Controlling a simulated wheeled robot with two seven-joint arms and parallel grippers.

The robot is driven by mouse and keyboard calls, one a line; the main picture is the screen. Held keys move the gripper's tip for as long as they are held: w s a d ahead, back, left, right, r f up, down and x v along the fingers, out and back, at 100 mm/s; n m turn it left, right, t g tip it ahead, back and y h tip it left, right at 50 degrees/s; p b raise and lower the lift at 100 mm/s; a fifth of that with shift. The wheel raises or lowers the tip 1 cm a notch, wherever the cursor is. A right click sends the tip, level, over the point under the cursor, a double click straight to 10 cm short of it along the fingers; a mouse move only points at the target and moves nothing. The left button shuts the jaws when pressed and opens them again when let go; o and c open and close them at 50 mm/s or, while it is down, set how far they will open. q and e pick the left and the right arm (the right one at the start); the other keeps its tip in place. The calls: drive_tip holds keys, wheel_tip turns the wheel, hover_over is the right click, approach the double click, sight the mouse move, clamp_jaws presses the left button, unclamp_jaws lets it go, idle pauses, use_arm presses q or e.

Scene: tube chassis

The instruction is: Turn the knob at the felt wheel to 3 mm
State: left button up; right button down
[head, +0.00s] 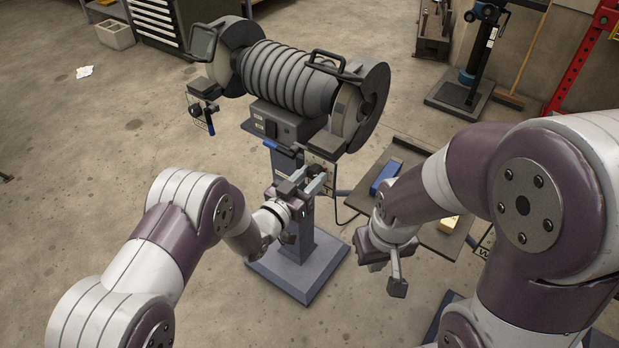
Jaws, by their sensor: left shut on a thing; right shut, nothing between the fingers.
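The grinding machine (278,75) stands on a grey pedestal, with a wheel at each end; I cannot tell which wheel is felt. A dark knob (317,169) sits in front of a pale scale plate (327,182) below the right wheel (350,110). My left gripper (309,177) is at this knob and shut on it, its fingers partly hiding it. The scale marks are too small to read. A second knob (196,110) is below the left wheel (222,68). My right gripper (386,276) is shut and empty, right of the pedestal and pointing down.
A blue-handled lever (285,150) is close to my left gripper. The pedestal's base plate (298,272) lies below.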

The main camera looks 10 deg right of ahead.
use_arm(q)
drive_tip(key=n, duration=0.4)
drive_tip(key=shift+n, duration=0.4)
drive_tip(key=n, duration=1)
drive_tip(key=shift+n, duration=0.4)
drive_tip(key=shift+f+n, duration=0.1)
drive_tip(key=shift+n, duration=1.9)
drive_tip(key=o, duration=1.1)
drive_tip(key=shift+a, duration=0.1)
drive_tip(key=shift+c, duration=0.2)
